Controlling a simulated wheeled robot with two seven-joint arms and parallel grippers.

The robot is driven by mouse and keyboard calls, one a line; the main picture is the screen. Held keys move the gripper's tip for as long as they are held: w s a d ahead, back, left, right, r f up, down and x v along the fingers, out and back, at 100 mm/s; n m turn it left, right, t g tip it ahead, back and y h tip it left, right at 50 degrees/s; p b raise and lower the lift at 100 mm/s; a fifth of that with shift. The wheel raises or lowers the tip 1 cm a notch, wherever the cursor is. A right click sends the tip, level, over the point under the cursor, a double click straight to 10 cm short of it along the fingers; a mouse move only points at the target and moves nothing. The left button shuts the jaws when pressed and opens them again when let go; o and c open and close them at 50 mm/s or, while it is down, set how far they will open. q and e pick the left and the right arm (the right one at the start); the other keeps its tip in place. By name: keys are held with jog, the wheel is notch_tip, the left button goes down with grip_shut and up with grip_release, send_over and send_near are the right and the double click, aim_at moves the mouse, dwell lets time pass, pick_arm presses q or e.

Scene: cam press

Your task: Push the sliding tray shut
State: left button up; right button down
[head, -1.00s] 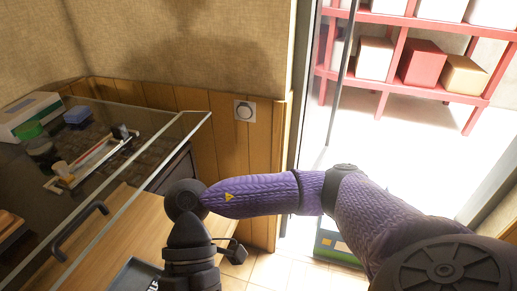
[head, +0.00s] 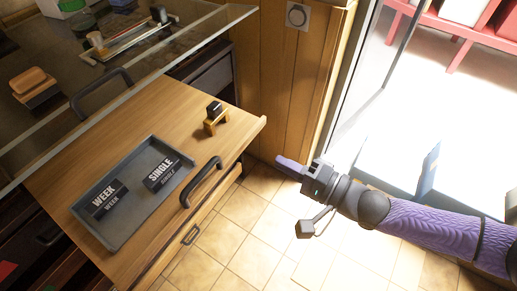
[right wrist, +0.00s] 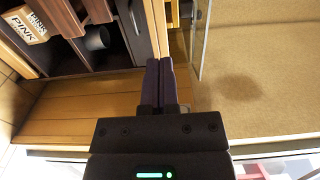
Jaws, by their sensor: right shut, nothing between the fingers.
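The sliding tray (head: 185,111) is a light wooden board pulled out from under the glass-topped counter, with a dark handle (head: 201,183) on its front edge. A grey shallow tray (head: 128,222) lies on it, holding two dark blocks marked WEEK (head: 104,199) and SINGLE (head: 163,173). My left gripper is out of view.
The glass countertop (head: 133,50) overhangs the board's back. A wood-panelled wall (head: 284,85) with a round switch (head: 297,15) stands beyond my right gripper. Tiled floor (head: 244,240) is free before the board. A glass door (head: 375,70) stands at the right.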

aim_at(245, 144)
jog(key=b+x, duration=0.1)
jog(key=x, duration=0.5)
jog(key=shift+a, duration=0.1)
jog(key=shift+w+a, duration=0.25)
jog(key=shift+w, duration=0.05)
jog(key=shift+a, duration=0.1)
